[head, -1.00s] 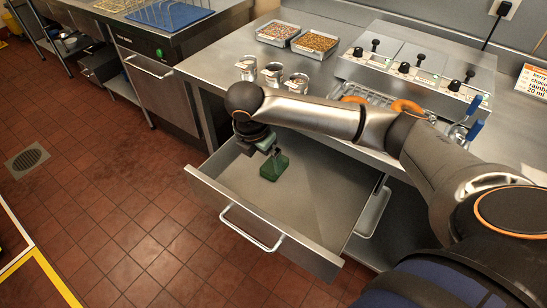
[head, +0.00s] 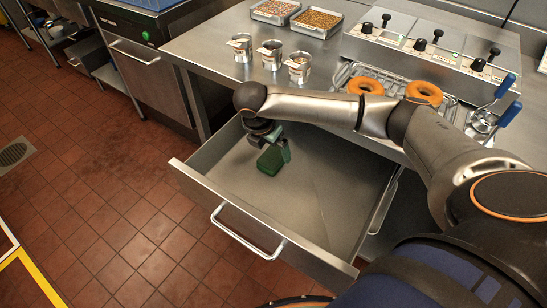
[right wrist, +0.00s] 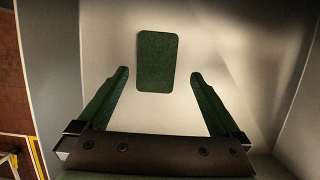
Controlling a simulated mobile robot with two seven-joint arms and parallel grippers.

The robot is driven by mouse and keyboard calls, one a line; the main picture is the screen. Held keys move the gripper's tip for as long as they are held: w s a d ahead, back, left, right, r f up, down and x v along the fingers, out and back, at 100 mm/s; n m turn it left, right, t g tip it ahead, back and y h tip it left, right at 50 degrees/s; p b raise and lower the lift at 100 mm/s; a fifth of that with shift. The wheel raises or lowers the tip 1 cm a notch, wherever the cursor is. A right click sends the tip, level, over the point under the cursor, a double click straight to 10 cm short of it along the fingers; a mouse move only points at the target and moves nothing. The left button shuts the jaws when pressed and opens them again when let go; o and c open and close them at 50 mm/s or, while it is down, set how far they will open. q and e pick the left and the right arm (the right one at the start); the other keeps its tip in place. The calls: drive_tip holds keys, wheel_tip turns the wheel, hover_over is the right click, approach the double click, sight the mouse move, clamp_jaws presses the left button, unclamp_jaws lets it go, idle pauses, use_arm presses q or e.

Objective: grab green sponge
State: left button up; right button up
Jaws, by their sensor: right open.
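The green sponge (head: 270,161) lies flat on the bottom of the open drawer (head: 225,186). In the right wrist view the sponge (right wrist: 157,61) is a dark green block just beyond the fingertips. My right gripper (head: 277,147) reaches down into the drawer close to the sponge. The right wrist view shows the gripper (right wrist: 159,75) open, with its two green fingers apart and nothing between them but the drawer floor and the sponge's near end ahead. The sponge is narrower than the gap. My left gripper is not in view.
The drawer's walls and handle (head: 247,232) surround the sponge area. The drawer floor right of the sponge is clear.

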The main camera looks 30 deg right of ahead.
sight(273, 156)
drive_tip(key=b+x, duration=0.1)
drive_tip(key=x, duration=0.4)
drive_tip(key=shift+w+a, duration=0.1)
drive_tip(key=shift+w, duration=0.1)
drive_tip(key=shift+c, duration=0.2)
drive_tip(key=c, duration=1.2)
drive_tip(key=shift+c, duration=0.2)
